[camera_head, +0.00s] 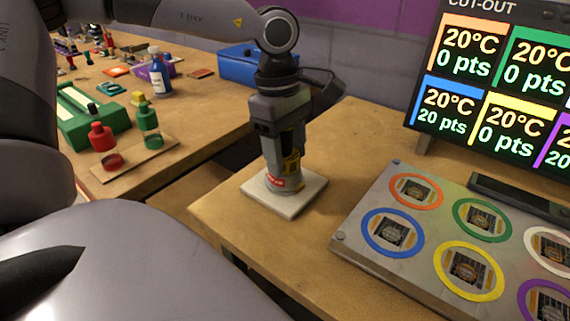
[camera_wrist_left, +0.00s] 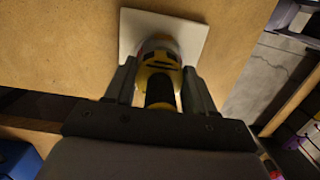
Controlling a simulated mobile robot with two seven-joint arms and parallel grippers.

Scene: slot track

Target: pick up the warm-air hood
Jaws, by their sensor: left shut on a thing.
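The warm-air hood (camera_head: 291,163), a yellow, black and grey tool with a red label low down, stands upright on a pale square plate (camera_head: 305,196) near the left edge of the right-hand table. My left gripper (camera_head: 281,138) comes down on it from above and is shut on it. In the left wrist view, the hood (camera_wrist_left: 158,58) sits between the two fingers of the left gripper (camera_wrist_left: 160,88), over the white plate (camera_wrist_left: 192,38). The hood's lower end seems to touch the plate. The fingers hide part of its upper body. My right gripper is not in view.
A grey panel (camera_head: 350,236) with coloured rings lies to the right, below a score screen (camera_head: 490,80). The left table holds a blue box (camera_head: 240,68), a green rack (camera_head: 100,128), and red (camera_head: 101,137) and green (camera_head: 148,117) bottles. A gap separates the tables.

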